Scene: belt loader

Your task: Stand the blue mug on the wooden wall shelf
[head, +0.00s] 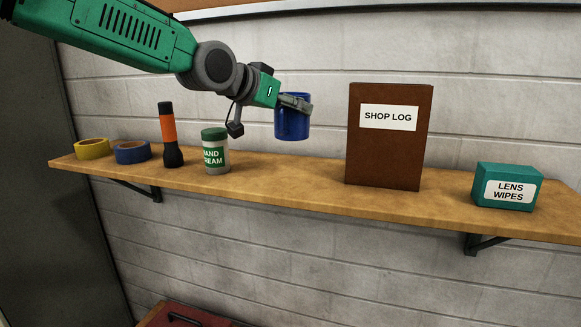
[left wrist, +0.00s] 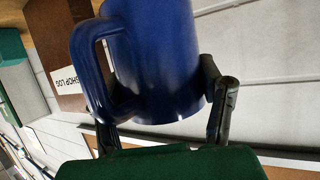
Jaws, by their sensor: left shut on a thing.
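The blue mug (head: 292,120) is upright in the head view, held above the wooden wall shelf (head: 280,188), with a gap between its base and the shelf top. It is over the space between the hand cream jar and the shop log. My left gripper (head: 294,102) is shut on the mug near its upper part. In the left wrist view the mug (left wrist: 160,60) fills the middle, between the two fingers (left wrist: 165,110), with its handle on the left side. My right gripper is in neither view.
On the shelf stand yellow tape (head: 92,149), blue tape (head: 132,152), an orange-black flashlight (head: 168,130), the hand cream jar (head: 215,155), the brown shop log (head: 388,150) and the teal lens wipes box (head: 508,187). Shelf room is free between jar and log. A red box (head: 185,315) is below.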

